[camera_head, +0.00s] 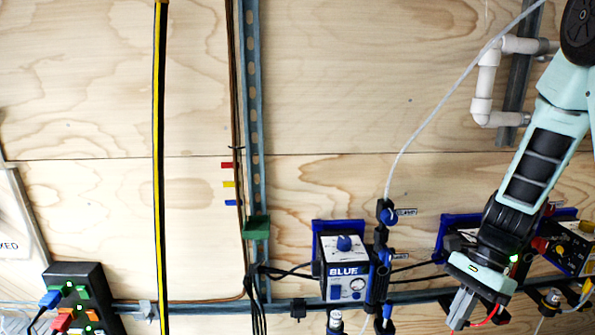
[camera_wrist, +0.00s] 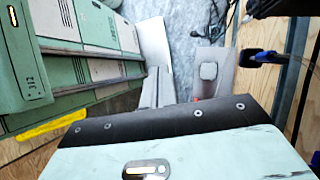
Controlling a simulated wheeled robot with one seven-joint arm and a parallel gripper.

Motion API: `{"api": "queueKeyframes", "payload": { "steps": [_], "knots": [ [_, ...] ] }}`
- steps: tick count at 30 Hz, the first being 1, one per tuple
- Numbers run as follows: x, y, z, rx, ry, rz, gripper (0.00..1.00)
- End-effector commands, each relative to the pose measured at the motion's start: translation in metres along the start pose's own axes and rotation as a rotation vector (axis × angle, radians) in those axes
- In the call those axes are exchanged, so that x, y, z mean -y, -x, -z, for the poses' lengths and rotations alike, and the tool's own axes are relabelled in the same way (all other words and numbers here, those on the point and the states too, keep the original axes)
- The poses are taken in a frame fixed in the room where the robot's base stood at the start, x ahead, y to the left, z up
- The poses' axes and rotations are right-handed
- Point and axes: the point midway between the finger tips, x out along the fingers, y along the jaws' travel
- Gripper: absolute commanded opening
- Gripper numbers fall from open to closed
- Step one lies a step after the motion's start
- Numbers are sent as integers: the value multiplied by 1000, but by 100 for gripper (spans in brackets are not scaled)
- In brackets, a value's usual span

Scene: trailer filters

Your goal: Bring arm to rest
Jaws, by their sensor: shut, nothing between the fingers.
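My arm hangs down from the upper right in the head view, in front of the plywood wall. My gripper (camera_head: 461,308) is at its lower end, pointing down, with grey fingers shut and nothing held. It is in front of the equipment row, right of the blue-labelled box (camera_head: 343,268). In the wrist view, the mint and black gripper body fills the bottom of the picture.
White pipes (camera_head: 484,95) are on the wall at upper right. A black box with coloured plugs (camera_head: 78,295) is at lower left. A yellow-black strip (camera_head: 159,160) runs vertically. The wall between the metal rail (camera_head: 252,110) and my arm is mostly clear.

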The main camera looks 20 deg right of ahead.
Motion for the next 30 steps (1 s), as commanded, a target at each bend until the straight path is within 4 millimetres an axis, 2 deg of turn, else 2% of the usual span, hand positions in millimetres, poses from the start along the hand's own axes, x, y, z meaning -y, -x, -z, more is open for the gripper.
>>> {"api": "queueKeyframes", "payload": {
  "steps": [1, 6, 14, 15, 17, 20, 24, 27, 30],
  "knots": [
    [1, 3, -15, -108, 210, -10, 0],
    [10, 13, -50, -398, 835, -44, 0],
    [24, 27, -111, -710, 1575, -79, 0],
    [24, 23, -121, -734, 1665, -88, 0],
    [17, 0, -140, -687, 1724, -120, 0],
    [0, -29, -172, -629, 1844, -175, 0],
    [-37, -68, -212, -547, 2021, -271, 0],
    [-66, -90, -231, -496, 2129, -342, 0],
    [-88, -103, -242, -462, 2203, -397, 0]
  ]
}}
